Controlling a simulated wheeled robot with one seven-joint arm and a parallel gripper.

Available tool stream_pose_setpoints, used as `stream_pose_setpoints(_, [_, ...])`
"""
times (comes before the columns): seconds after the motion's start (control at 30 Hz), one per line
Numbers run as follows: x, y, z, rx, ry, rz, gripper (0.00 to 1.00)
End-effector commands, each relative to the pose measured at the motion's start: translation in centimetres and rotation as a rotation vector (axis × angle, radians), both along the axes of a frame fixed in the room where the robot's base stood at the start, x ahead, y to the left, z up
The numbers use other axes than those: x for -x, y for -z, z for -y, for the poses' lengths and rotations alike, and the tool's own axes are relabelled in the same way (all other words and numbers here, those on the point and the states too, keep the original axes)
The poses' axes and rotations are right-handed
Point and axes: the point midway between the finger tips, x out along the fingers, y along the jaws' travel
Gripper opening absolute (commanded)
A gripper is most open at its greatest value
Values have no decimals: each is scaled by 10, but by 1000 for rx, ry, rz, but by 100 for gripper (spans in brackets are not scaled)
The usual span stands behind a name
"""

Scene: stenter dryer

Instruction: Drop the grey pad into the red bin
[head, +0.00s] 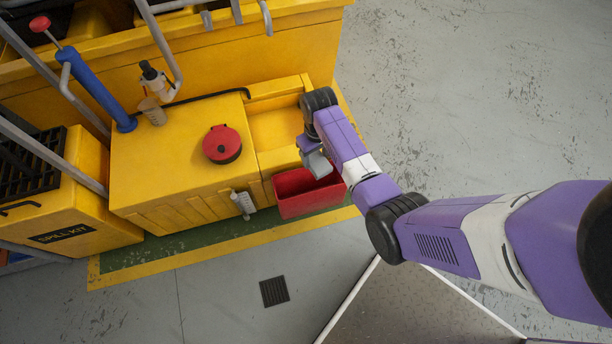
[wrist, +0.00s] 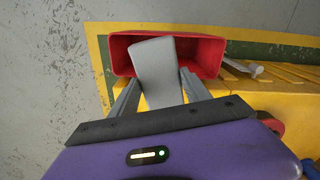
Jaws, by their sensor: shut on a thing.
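The grey pad (wrist: 157,72) is held between the two fingers of my gripper (wrist: 158,88), which is shut on it. In the wrist view the pad's far end overlaps the opening of the red bin (wrist: 205,50). In the head view the grey pad (head: 316,160) shows below my wrist, at the upper edge of the red bin (head: 300,205). The bin stands against the front of the yellow cabinet. Part of its inside is hidden by the pad and my arm. I cannot tell the pad's exact height above the rim.
The yellow cabinet (head: 150,185) carries a round red-lidded item (head: 222,145) and a blue cylinder (head: 95,95). A small grey-white item (head: 243,203) is on its front, left of the bin. A spill kit box (head: 75,215) stands left. Open floor (head: 470,90) lies right.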

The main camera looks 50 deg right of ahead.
Motion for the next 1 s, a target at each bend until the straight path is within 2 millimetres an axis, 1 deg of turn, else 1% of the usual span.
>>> stream_pose_setpoints(0.03, [0, 9, 0, 0, 0, 0, 18])
stream_pose_setpoints(0.3, [0, 39, 0, 0, 0, 0, 18])
stream_pose_setpoints(0.4, [0, 48, 0, 0, 1, 0, 18])
stream_pose_setpoints(0.53, [0, 52, 0, 0, 1, 0, 18])
stream_pose_setpoints(0.8, [0, 51, 0, 0, 0, 0, 18])
stream_pose_setpoints(0.83, [0, 51, 0, 0, 0, 0, 59])
stream_pose_setpoints(0.93, [0, 51, 0, 0, 0, 0, 79])
stream_pose_setpoints(1.0, [0, 51, 0, 0, 0, 0, 81])
